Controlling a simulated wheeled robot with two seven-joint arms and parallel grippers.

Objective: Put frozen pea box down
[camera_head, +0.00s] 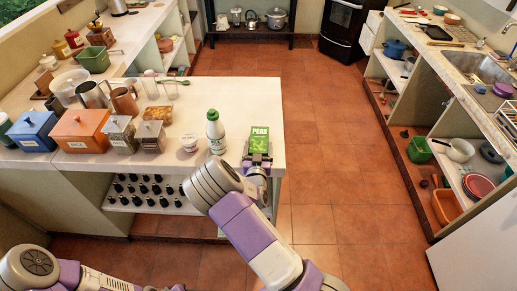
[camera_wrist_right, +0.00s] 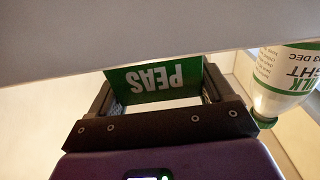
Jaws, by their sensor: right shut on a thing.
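The green frozen pea box (camera_head: 259,138), with PEAS on its front, stands upright at the right end of the white counter (camera_head: 235,92). My right gripper (camera_head: 257,161) is shut on the box at the counter's near right edge. In the right wrist view the box (camera_wrist_right: 155,82) sits between the two dark fingers of the gripper (camera_wrist_right: 157,92), its lettering upside down. I cannot tell whether its base touches the counter. My left arm shows at the lower left of the head view; its gripper is out of frame.
A white milk bottle (camera_head: 215,132) stands just left of the box, with a small white tub (camera_head: 189,142) beyond it. Jars and orange and blue boxes crowd the counter further left. Counter behind the pea box is clear. Dark bottles fill the shelf (camera_head: 150,205) below.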

